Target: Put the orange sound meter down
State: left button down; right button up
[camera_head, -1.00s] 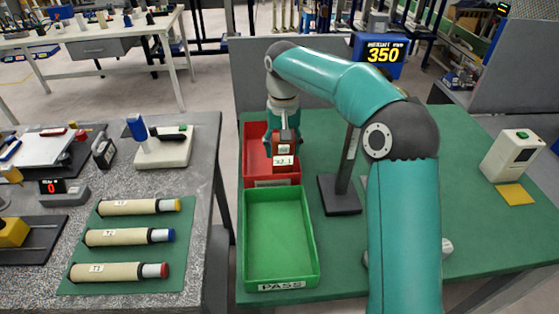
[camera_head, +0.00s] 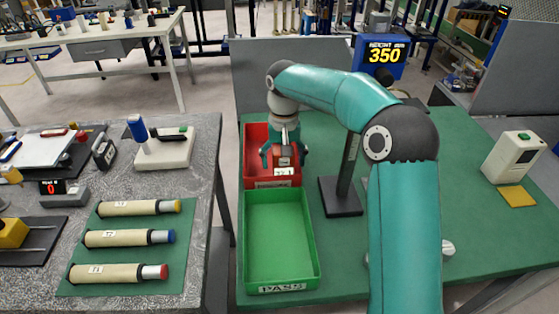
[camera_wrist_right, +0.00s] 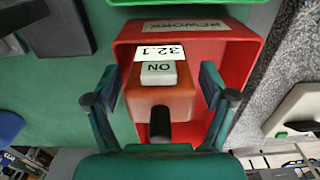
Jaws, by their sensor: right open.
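The orange sound meter (camera_head: 284,161) is inside the red tray (camera_head: 256,133), at its front end, with its "32.1" readout and "ON" label showing. It also shows in the right wrist view (camera_wrist_right: 160,102), where the red tray (camera_wrist_right: 245,45) bears a "REWORK" label. My right gripper (camera_head: 284,155) is over the tray with its fingers spread on both sides of the meter. In the right wrist view gaps show between the open fingers (camera_wrist_right: 161,98) and the meter's sides. The meter's underside is hidden. My left gripper is out of view.
An empty green "PASS" tray (camera_head: 279,238) stands directly in front of the red tray. A dark stand (camera_head: 342,195) rises close to the right, beside my forearm. A grey panel (camera_head: 290,65) stands behind.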

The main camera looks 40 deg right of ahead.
notch_tip(320, 180, up, 12)
jog(key=shift+r+p, duration=0.1)
jog(key=shift+p, duration=1)
